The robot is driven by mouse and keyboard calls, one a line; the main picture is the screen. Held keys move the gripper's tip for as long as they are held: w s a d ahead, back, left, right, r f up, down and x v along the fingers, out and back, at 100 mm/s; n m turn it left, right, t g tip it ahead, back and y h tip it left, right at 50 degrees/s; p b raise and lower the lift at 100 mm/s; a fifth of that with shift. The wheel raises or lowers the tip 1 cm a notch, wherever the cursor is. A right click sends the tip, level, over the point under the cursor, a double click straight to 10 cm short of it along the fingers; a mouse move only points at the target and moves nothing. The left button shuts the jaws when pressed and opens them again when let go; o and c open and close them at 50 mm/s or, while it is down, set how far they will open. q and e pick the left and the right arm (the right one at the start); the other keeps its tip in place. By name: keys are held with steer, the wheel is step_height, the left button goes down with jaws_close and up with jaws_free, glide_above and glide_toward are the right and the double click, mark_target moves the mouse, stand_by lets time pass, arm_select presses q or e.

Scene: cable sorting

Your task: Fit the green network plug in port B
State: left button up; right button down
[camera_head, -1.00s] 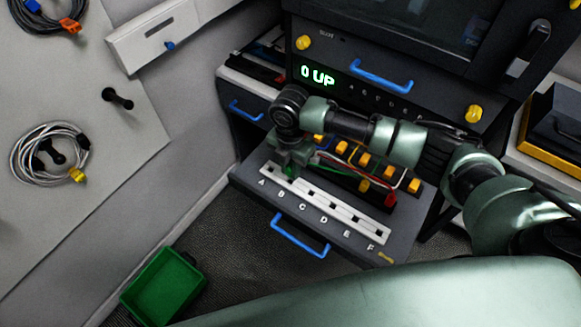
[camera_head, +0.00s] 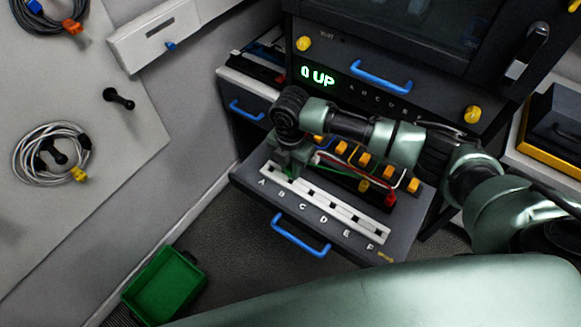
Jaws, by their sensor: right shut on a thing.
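The port strip (camera_head: 325,203) is a white bar with dark openings on the pulled-out drawer, lettered A to F. My right gripper (camera_head: 290,172) points down over the strip's left end, near the openings by A and B. It is shut on the green network plug (camera_head: 290,176), which is mostly hidden by the fingers. I cannot tell whether the plug is inside port B or just above it. A green cable (camera_head: 314,162) shows to the right of the gripper. My left gripper is not in view.
Behind the strip, several yellow plugs (camera_head: 364,159) and a red plug (camera_head: 390,200) sit with their cables. A blue drawer handle (camera_head: 300,236) is in front. The display (camera_head: 318,76) reads "0 UP". A green bin (camera_head: 163,286) stands on the floor.

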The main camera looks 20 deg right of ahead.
steer(key=shift+p, duration=0.55)
stand_by(0.6)
steer(key=shift+f+b, duration=0.3)
steer(key=shift+f, duration=1.15)
stand_by(1.7)
steer(key=c, duration=0.7)
jaws_free()
steer(key=shift+r, duration=0.1)
steer(key=shift+r+p, duration=3.45)
steer(key=shift+p, duration=0.1)
steer(key=shift+s+f, duration=0.1)
